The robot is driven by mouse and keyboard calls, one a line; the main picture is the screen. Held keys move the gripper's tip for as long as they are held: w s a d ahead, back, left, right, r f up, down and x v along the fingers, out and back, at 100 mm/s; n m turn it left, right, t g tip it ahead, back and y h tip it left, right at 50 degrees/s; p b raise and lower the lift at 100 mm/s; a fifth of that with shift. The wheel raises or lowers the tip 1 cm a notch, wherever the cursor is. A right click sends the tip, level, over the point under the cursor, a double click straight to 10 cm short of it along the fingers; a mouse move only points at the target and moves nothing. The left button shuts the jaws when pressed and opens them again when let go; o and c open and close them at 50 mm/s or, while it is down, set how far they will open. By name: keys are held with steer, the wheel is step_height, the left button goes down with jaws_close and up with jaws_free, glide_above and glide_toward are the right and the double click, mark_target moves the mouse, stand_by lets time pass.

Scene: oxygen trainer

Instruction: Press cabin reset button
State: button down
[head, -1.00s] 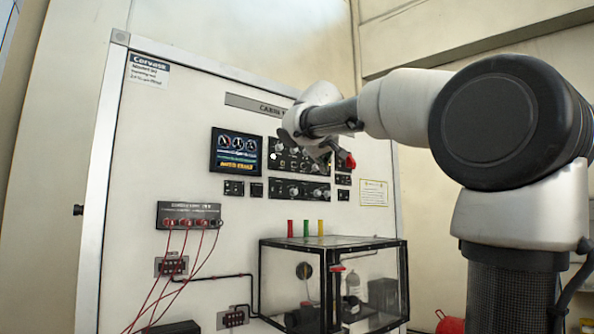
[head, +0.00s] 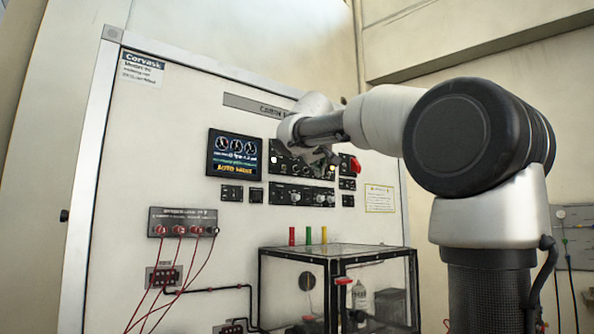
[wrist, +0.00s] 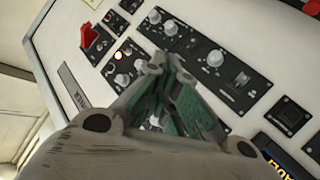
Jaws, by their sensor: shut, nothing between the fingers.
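The trainer panel (head: 165,125) is a tall pale board with black control modules. The upper control module (head: 283,160) has knobs and a small lit white spot. My gripper (head: 322,160) is in front of this module and hides part of it. In the wrist view, my gripper (wrist: 165,65) is shut and empty, with its fingertips over the knobs and switches. A small lit button (wrist: 119,56) lies left of the fingertips, near a red switch cover (wrist: 90,38). The lettering is too small to read, so I cannot tell which control is cabin reset. Touching cannot be told.
A clear black-framed box (head: 330,252) juts out below the controls, with coloured posts on top. A jack strip (head: 183,222) with red leads hangs at the left. A display screen (head: 234,154) is left of the controls.

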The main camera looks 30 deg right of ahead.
steer(key=shift+w+a, duration=0.2)
steer(key=shift+w, duration=0.75)
steer(key=shift+w+a, duration=0.15)
steer(key=shift+w, duration=0.75)
steer(key=shift+w+a, duration=0.2)
steer(key=shift+w, duration=0.75)
steer(key=shift+w, duration=0.4)
steer(key=shift+w+a, duration=0.15)
steer(key=shift+w, duration=0.25)
steer(key=shift+s, duration=0.8)
steer(key=s, duration=0.2)
steer(key=s+d, duration=0.1)
steer(key=s, duration=0.2)
steer(key=shift+d, duration=0.1)
